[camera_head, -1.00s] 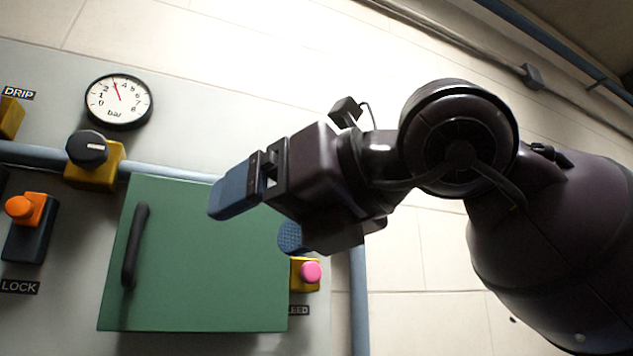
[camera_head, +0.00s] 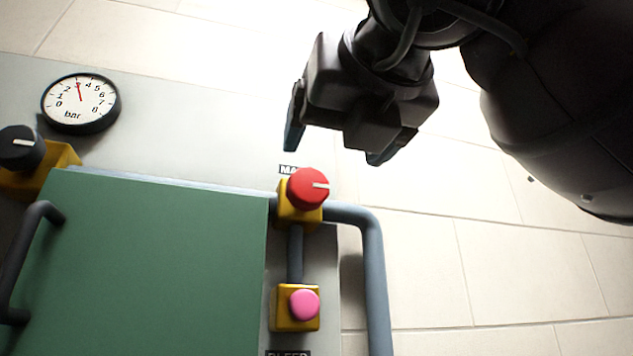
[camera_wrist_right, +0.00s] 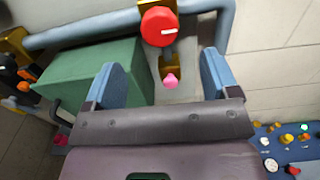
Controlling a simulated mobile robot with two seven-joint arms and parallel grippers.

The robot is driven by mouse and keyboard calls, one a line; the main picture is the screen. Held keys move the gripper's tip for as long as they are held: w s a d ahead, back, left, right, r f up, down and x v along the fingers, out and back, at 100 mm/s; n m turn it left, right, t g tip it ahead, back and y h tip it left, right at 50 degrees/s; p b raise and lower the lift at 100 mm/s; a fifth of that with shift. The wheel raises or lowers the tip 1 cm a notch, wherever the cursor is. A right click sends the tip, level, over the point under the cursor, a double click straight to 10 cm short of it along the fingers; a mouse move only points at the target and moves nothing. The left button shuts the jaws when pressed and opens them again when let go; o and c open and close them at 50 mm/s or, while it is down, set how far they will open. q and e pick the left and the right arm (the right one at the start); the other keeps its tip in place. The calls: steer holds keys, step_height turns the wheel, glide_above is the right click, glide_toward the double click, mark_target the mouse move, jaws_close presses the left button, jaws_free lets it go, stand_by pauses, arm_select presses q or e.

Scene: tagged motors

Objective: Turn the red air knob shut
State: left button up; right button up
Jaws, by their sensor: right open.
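The red knob (camera_head: 308,188) sits on a yellow valve block (camera_head: 299,214) on the pipe, right of the green cover. Its white mark points right, roughly along the pipe. In the right wrist view the red knob (camera_wrist_right: 159,26) lies ahead, beyond and between the fingertips. My right gripper (camera_head: 338,153) is open and empty, above and a little right of the knob, not touching it. Its two blue fingers also show wide apart in the right wrist view (camera_wrist_right: 160,75). The label above the knob is partly hidden. My left gripper is out of view.
A green cover (camera_head: 150,265) with a dark handle stands left of the knob. A pink button (camera_head: 304,305) on a yellow box is below it. The grey-blue pipe (camera_head: 375,270) bends down at right. A gauge (camera_head: 80,103) and black knob (camera_head: 21,148) are at left.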

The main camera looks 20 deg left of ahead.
mark_target(310, 181)
steer(key=p+x, duration=0.2)
steer(key=x, duration=0.6)
steer(key=shift+s+a, duration=0.1)
steer(key=shift+a, duration=0.05)
steer(key=shift+w+a, duration=0.35)
steer(key=shift+w, duration=0.25)
